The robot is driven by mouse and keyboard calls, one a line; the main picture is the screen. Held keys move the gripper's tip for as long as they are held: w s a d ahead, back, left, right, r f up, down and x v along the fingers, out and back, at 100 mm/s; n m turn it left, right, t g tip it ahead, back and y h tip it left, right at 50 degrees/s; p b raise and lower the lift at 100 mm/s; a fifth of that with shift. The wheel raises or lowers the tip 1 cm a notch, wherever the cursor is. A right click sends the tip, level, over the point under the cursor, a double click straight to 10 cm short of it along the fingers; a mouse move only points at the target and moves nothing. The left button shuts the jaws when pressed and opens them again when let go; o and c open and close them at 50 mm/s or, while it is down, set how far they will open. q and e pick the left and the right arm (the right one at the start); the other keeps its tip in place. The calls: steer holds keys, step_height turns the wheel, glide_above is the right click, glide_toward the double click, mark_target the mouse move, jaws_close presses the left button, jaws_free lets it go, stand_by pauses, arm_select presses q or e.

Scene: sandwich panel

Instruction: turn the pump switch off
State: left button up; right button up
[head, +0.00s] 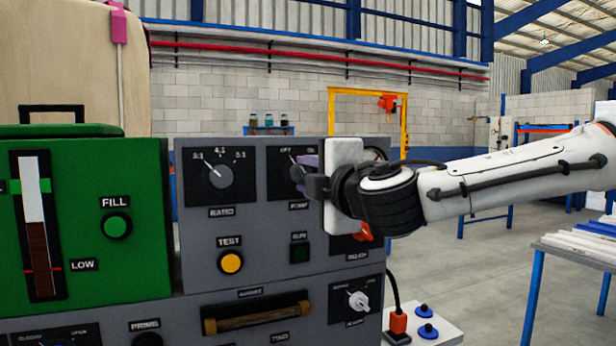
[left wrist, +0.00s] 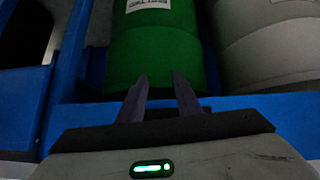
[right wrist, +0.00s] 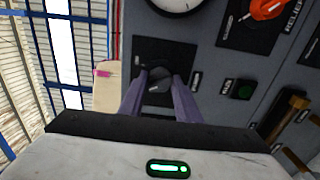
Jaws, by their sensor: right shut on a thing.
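The pump switch (head: 297,173) is a dark round knob on a black plate in the grey panel, right of the ratio knob. A white mark at its upper left points toward the OFF label; its right side is hidden by my gripper. My right gripper (head: 307,168) is shut on this knob, coming from the right. In the right wrist view the knob (right wrist: 160,80) sits between the purple fingertips (right wrist: 160,88). My left gripper (left wrist: 160,90) shows only in the left wrist view, fingers apart and empty, in front of a green drum (left wrist: 155,45).
The ratio knob (head: 220,175), yellow test button (head: 231,262) and dark green run button (head: 300,252) are close by on the panel. A red-orange handle (head: 364,229) lies partly behind my right gripper. A green tank unit (head: 85,215) stands at left.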

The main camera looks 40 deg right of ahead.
stand_by(0.4)
steer(key=o, duration=1.1)
steer(key=shift+c, duration=0.2)
steer(key=shift+s, duration=0.1)
steer(key=v, duration=1)
steer(key=shift+b, duration=0.45)
steer(key=shift+a, duration=0.1)
